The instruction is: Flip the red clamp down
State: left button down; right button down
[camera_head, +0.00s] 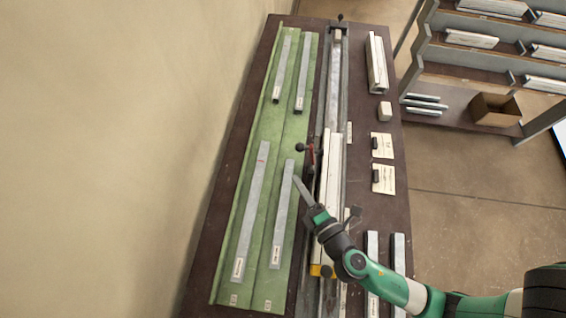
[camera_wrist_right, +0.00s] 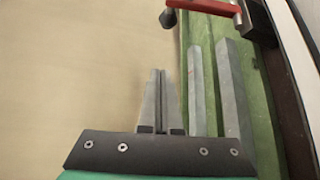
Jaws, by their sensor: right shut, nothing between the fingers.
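The red clamp (camera_head: 311,155) sits on the left side of the long rail near the middle of the bench. Its lever ends in a dark knob (camera_head: 300,147) on the left, toward the green tray. In the right wrist view the red lever (camera_wrist_right: 208,6) shows at the top, with its knob on the left, ahead of my fingers and to their right. My right gripper (camera_head: 297,181) is shut and empty, below the clamp in the head view, apart from it. In the right wrist view its fingers (camera_wrist_right: 158,74) are together. My left gripper is not in view.
The green tray (camera_head: 271,128) holds several metal bars to the left. A long pale profile (camera_head: 332,170) lies along the rail (camera_head: 335,75). Labelled cards (camera_head: 382,146) and a white block (camera_head: 385,111) lie on the right. Shelves (camera_head: 460,72) stand beyond the bench.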

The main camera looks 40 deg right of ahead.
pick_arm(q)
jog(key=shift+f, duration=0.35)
pick_arm(e)
jog(key=shift+a+f, duration=0.2)
jog(key=shift+f, duration=0.25)
jog(key=shift+w, duration=0.1)
